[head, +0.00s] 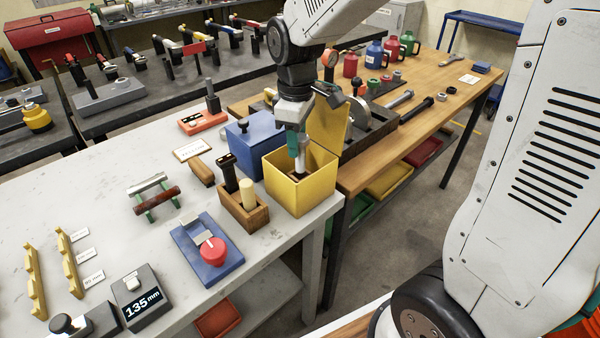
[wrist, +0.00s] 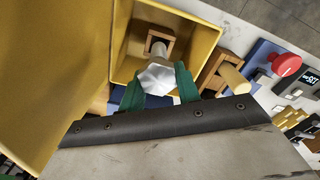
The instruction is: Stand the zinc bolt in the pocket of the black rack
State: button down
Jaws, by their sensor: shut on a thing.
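My gripper (head: 299,165) reaches down into the open yellow box (head: 283,193) at the front right corner of the grey bench. In the wrist view, its green fingers (wrist: 158,88) are shut on a silver hex-headed bolt, the zinc bolt (wrist: 156,77). The shank points away from the camera toward a brown wooden holder (wrist: 140,48) inside the box. I cannot tell whether its end is still in the holder. A dark tray (head: 377,89) on the wooden bench may be the black rack; its pockets are not clear.
The box's yellow lid (head: 328,120) stands open beside my gripper. A blue box (head: 252,143) and a wooden block with upright handles (head: 243,212) stand close by. A silver bolt (head: 400,99) and a black bolt (head: 417,110) lie on the wooden bench (head: 440,75).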

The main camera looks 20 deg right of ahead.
jog(key=shift+r, duration=1.3)
jog(key=shift+r, duration=0.1)
